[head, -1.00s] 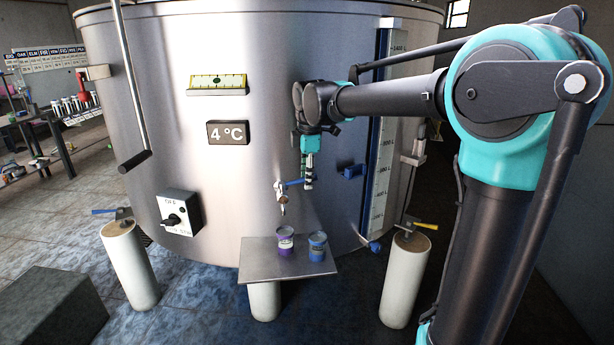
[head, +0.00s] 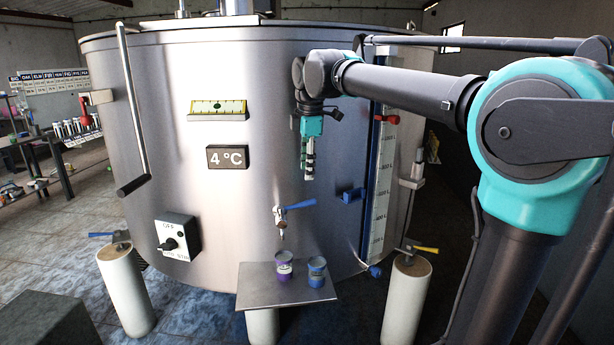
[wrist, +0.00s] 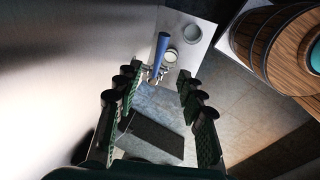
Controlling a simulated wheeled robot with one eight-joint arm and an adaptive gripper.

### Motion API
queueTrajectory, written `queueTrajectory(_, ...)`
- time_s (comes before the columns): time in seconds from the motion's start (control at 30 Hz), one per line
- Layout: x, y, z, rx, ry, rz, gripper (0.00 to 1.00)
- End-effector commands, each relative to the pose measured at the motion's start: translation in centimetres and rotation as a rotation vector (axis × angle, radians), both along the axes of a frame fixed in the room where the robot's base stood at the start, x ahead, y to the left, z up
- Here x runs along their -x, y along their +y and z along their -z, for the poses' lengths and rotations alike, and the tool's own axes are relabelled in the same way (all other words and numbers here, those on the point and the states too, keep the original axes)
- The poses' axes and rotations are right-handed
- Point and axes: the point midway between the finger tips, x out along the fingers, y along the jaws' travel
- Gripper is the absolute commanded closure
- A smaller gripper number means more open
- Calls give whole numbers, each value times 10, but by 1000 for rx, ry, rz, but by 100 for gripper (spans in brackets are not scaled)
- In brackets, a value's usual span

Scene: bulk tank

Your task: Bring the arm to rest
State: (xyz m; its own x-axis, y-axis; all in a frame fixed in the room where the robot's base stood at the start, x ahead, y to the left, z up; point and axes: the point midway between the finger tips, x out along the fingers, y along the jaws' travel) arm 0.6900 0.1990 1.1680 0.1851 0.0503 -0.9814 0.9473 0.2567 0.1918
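My gripper (head: 308,168) hangs pointing down in front of the steel tank (head: 180,150), above the tap (head: 282,218) and apart from it. In the wrist view my gripper (wrist: 158,88) has its two fingers well apart with nothing between them. My arm reaches in from the right, its forearm about level. The tap's blue handle (head: 300,205) points to the right; it also shows beyond the fingertips in the wrist view (wrist: 161,48).
A small steel shelf (head: 255,290) below the tap holds a purple cup (head: 284,268) and a blue cup (head: 316,272). A level gauge (head: 380,190) with a red marker (head: 388,118) stands right of my gripper. A long handle (head: 132,110) hangs at the tank's left.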

Motion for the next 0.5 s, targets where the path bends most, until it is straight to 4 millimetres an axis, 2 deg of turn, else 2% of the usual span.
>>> queueTrajectory(0.37,0,-2,1,-2,0,11,61)
queueTrajectory(0.47,0,-16,16,-18,-3,88,61)
queueTrajectory(0.5,1,-25,28,-29,-6,145,61)
